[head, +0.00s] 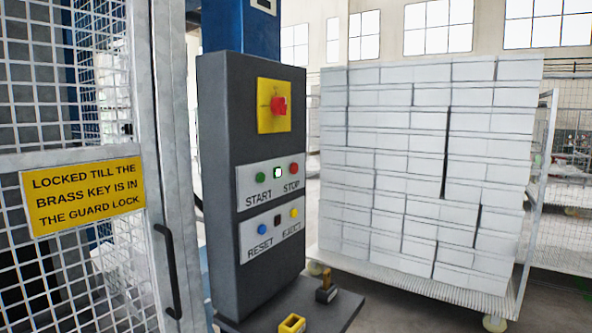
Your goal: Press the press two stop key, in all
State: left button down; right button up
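A dark grey control box (222,180) stands in the middle of the head view. Its upper label plate has a green START key (260,178) on the left and a red STOP key (294,168) on the right. A pale lit square (278,173) sits between them. A white plate (264,4) on the blue column above is cut off by the top edge, so I cannot read the press number. Neither of my grippers is in view, and nothing covers the STOP key.
Below are a blue RESET key (262,229) and yellow EJECT key (294,213). A red knob (278,105) sits on a yellow plate. A mesh guard door (60,110) with a yellow sign (85,195) stands left. A cart of white blocks (420,170) stands right.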

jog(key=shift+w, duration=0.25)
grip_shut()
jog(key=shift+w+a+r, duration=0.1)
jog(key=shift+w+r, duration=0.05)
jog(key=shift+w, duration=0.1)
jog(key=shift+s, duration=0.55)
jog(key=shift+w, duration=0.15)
